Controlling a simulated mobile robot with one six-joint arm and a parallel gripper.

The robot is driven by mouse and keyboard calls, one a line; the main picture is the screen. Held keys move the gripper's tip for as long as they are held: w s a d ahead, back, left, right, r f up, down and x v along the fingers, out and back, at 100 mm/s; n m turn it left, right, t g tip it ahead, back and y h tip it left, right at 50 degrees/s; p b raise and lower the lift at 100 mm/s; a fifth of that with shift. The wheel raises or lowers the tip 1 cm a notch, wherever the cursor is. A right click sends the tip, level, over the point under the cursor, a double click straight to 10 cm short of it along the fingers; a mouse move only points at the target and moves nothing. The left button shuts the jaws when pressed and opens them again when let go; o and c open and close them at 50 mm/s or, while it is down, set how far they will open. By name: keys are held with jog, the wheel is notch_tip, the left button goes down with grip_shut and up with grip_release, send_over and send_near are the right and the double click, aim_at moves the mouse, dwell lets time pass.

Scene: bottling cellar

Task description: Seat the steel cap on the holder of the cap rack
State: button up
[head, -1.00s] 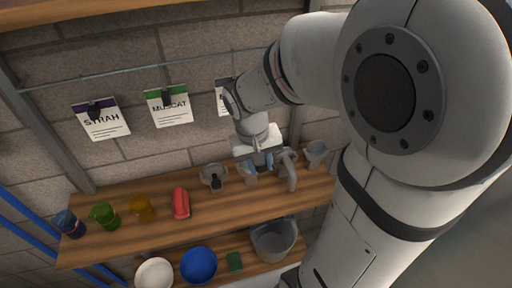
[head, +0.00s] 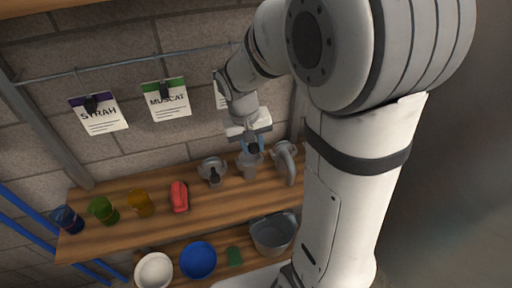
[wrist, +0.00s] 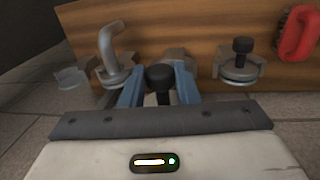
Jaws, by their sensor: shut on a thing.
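My gripper (head: 252,147) is shut, its blue fingers closed around a dark-knobbed piece that I take to be the steel cap (head: 253,148). In the wrist view the dark knob of the cap (wrist: 160,76) sits between the fingertips (wrist: 158,88). Its lower part is hidden by the fingers. A grey holder (head: 250,168) of the cap rack stands on the shelf just below the gripper. In the wrist view a grey holder (wrist: 177,54) shows behind the fingers. I cannot tell whether cap and holder touch.
Close on the left stands a grey fitting with a black knob (head: 212,170); close on the right, a curved grey spout (head: 286,160). A red object (head: 179,196) and several coloured glasses (head: 141,203) stand further left on the wooden shelf (head: 160,228). Bowls and a bucket (head: 271,233) are below.

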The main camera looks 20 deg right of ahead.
jog(key=shift+w+f, duration=0.15)
jog(key=shift+w, duration=0.4)
notch_tip(320, 180, down, 9)
jog(key=b, duration=0.6)
jog(key=shift+b, duration=0.4)
jog(key=shift+f+b, duration=0.4)
jog(key=shift+b, duration=0.05)
dwell(0.6)
jog(key=o, duration=1.1)
jog(key=r, duration=0.5)
jog(key=a+r, duration=0.1)
jog(key=r, duration=0.1)
jog(key=shift+a+r+b, duration=0.1)
jog(key=shift+r+b, duration=0.3)
jog(key=shift+s, duration=0.1)
